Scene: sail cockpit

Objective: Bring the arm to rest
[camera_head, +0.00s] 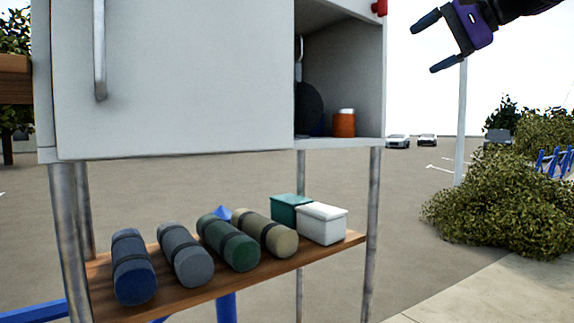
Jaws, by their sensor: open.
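My gripper (437,42) is at the upper right of the head view, in the air against the pale sky. Its body is purple and dark, and its two dark fingers are spread apart and point left. Nothing is between them. The gripper is to the right of the grey cabinet (180,80) and appears apart from it. My black forearm leaves the picture at the top right corner.
The cabinet has a large pale door panel with a handle (100,50) and an open section holding an orange jar (344,124). A wooden shelf (190,294) below carries several rolls, a green box (290,209) and a white box (321,224). Bushes (490,200) stand right.

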